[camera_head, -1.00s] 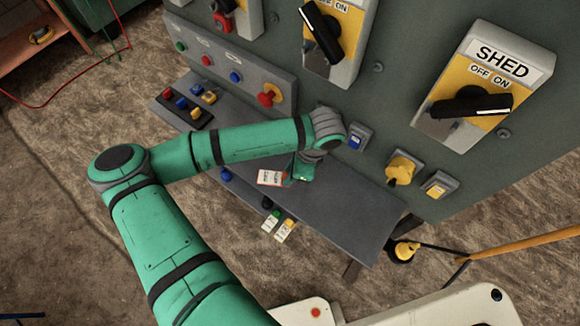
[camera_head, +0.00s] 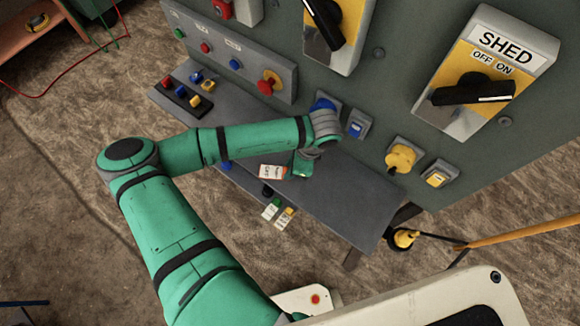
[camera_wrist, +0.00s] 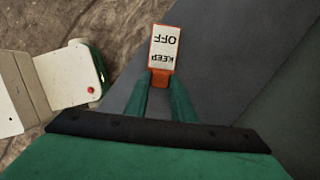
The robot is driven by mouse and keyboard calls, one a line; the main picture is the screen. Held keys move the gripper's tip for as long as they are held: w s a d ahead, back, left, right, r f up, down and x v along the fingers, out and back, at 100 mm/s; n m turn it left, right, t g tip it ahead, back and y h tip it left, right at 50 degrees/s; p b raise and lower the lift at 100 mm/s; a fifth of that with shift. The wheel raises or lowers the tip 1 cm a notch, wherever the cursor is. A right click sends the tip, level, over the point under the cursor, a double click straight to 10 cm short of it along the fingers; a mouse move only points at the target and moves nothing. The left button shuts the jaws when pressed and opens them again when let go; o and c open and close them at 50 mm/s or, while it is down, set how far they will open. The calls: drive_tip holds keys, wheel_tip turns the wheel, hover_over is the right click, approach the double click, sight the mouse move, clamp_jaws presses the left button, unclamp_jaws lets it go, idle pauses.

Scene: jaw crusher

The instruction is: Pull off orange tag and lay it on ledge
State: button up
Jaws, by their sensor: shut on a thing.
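The orange tag (camera_wrist: 163,55) has a white face reading "KEEP OFF". In the wrist view my gripper (camera_wrist: 161,84) is shut on its orange lower end. In the head view the tag (camera_head: 271,171) sticks out to the left of my gripper (camera_head: 289,172), over the grey ledge (camera_head: 345,201). The ledge runs along the foot of the panel. I cannot tell whether the tag touches the ledge.
The ledge's right part is bare.

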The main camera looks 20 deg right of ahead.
drive_tip(key=shift+f, duration=0.4)
drive_tip(key=o, duration=1.1)
drive_tip(key=v, duration=1)
drive_tip(key=shift+r, duration=0.35)
